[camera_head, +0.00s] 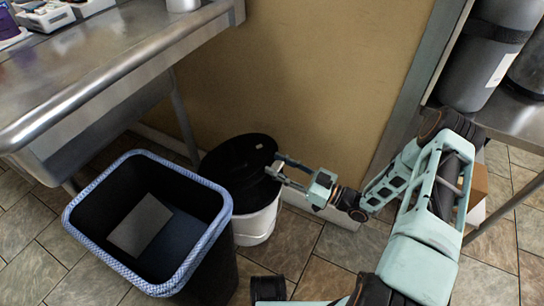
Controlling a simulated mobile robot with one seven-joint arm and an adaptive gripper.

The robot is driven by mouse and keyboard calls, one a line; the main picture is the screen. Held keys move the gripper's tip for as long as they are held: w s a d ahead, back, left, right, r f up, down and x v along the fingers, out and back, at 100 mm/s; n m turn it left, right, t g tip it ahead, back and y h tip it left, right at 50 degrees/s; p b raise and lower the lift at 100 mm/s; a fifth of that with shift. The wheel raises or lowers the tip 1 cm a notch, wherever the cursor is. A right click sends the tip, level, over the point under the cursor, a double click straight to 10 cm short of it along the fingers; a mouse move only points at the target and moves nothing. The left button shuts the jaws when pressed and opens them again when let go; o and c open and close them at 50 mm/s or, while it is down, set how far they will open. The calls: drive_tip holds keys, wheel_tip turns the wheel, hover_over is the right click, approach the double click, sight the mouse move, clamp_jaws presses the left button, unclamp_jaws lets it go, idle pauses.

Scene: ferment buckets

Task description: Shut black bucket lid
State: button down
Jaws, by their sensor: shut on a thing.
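A white bucket (257,226) stands on the tile floor in the head camera view, partly hidden behind a blue-rimmed bin. A round black lid (238,152) with a small pale mark is at its top. The lid looks tilted rather than flat, though dark on dark makes its exact angle hard to tell. My gripper (277,169) reaches in from the right, its fingers at the lid's right edge, and is shut on the lid. The fingertip contact is small and partly unclear.
The dark open bin (218,208) with a blue-grey rim stands close at the bucket's left front. A steel counter (105,75) overhangs at upper left. A tan wall (290,75) is behind. Steel shelving (510,118) stands at right. Tile floor is clear front right of the bucket.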

wheel_tip(320, 180, down, 10)
drive_tip(key=s+d+t+y, duration=0.1)
drive_tip(key=y, duration=0.2)
drive_tip(key=shift+d+r+t, duration=0.25)
drive_tip(key=shift+d+t, duration=0.05)
idle(0.4)
drive_tip(key=c, duration=1.3)
unclamp_jaws()
drive_tip(key=shift+o, duration=0.2)
drive_tip(key=shift+d, duration=0.1)
drive_tip(key=v, duration=1.2)
